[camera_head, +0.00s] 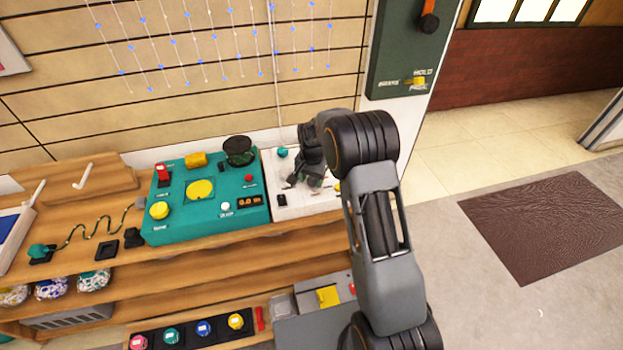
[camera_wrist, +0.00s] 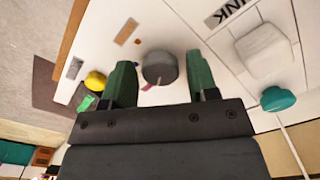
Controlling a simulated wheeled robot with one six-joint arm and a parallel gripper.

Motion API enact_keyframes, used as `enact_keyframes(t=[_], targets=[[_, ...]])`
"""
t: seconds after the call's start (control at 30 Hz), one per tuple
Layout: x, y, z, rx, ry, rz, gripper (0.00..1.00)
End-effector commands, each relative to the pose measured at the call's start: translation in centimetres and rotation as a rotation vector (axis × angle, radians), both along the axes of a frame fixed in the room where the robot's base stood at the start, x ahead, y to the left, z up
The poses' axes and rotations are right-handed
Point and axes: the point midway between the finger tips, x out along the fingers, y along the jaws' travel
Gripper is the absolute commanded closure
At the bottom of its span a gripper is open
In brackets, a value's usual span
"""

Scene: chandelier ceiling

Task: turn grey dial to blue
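The grey dial (camera_wrist: 159,68) is a round knob on a white panel (camera_wrist: 140,14). A small pink pointer sticks out at its lower left edge in the wrist view. My gripper (camera_wrist: 160,80) is open, with one green finger on each side of the dial. Gaps show between the fingers and the dial. In the head view my gripper (camera_head: 307,181) is over the white panel (camera_head: 293,207) and hides the dial.
A yellow knob (camera_wrist: 95,81) and a green patch (camera_wrist: 87,103) lie left of the fingers. A white block (camera_wrist: 265,50) and teal knob (camera_wrist: 277,99) are right. A teal console (camera_head: 178,226) adjoins the white panel. Shelves lie below; open floor is right.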

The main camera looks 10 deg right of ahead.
Motion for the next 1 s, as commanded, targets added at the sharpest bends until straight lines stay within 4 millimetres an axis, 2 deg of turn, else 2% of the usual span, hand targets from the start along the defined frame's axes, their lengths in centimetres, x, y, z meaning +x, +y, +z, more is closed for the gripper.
enact_keyframes(t=[0.1, 0.33, 0.47, 1.0], targets=[[0.0, 0.0, 0.0, 0.000, 0.000, 0.000, 0.37], [0.0, 0.0, 0.1, 0.000, 0.000, 0.000, 0.37], [0.0, 0.0, 1.1, 0.000, -0.002, 0.000, 0.37], [0.0, 0.0, 11.2, 0.000, -0.001, 0.000, 0.37]])
